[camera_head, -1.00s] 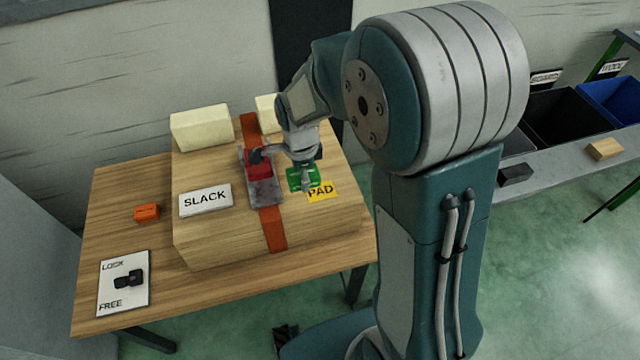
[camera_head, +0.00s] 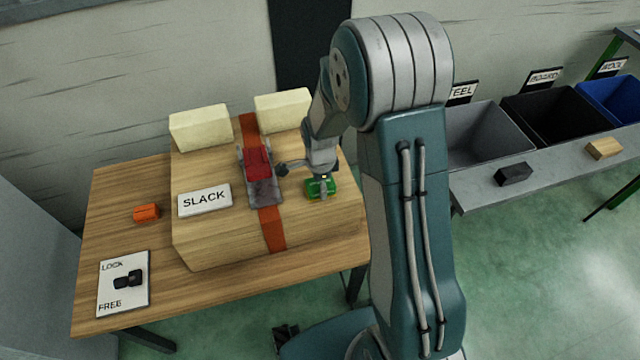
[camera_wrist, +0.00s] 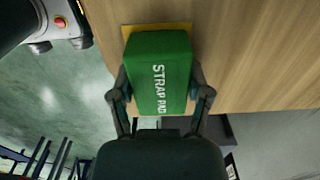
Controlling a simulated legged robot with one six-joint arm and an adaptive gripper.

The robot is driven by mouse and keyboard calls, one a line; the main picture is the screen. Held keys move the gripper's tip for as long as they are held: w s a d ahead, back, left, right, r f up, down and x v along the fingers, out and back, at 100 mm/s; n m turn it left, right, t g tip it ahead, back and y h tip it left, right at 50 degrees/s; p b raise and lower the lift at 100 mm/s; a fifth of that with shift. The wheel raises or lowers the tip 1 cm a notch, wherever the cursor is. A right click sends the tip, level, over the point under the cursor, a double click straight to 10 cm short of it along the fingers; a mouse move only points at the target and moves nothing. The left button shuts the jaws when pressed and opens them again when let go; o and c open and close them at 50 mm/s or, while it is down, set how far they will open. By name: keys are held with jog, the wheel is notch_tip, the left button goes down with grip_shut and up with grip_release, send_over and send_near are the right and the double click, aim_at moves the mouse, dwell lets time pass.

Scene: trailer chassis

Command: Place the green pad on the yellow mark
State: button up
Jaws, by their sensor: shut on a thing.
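The green pad (camera_head: 320,188), lettered "STRAP PAD", is between the fingers of my gripper (camera_head: 321,183), over the right front part of the wooden block (camera_head: 220,245). In the wrist view the pad (camera_wrist: 160,75) fills the middle, with the fingers of my gripper (camera_wrist: 160,95) shut on its two sides. The yellow mark (camera_wrist: 135,29) shows as a thin strip past the pad's far end and left side; the pad hides most of it. I cannot tell whether the pad touches the block's surface.
A red strap (camera_head: 272,230) with a grey and red buckle (camera_head: 260,178) crosses the block left of my gripper. Two cream blocks (camera_head: 283,110) stand behind. A SLACK plate (camera_head: 205,200) lies at left. Bins (camera_head: 487,135) stand on a bench at right.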

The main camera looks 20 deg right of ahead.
jog(key=shift+a+f, duration=0.1)
jog(key=o, duration=1.2)
notch_tip(320, 180, up, 12)
jog(key=shift+s+r+n+t, duration=0.95)
jog(key=shift+s+r+n, duration=1.9)
jog(key=shift+s, duration=0.65)
jog(key=shift+s+r+n+t, duration=0.9)
jog(key=shift+s+r+n, duration=1.65)
jog(key=shift+s+n, duration=0.75)
jog(key=shift+s+r+n+t, duration=0.95)
jog(key=shift+s+r+n, duration=1.85)
jog(key=shift+s, duration=0.85)
jog(key=shift+f, duration=0.1)
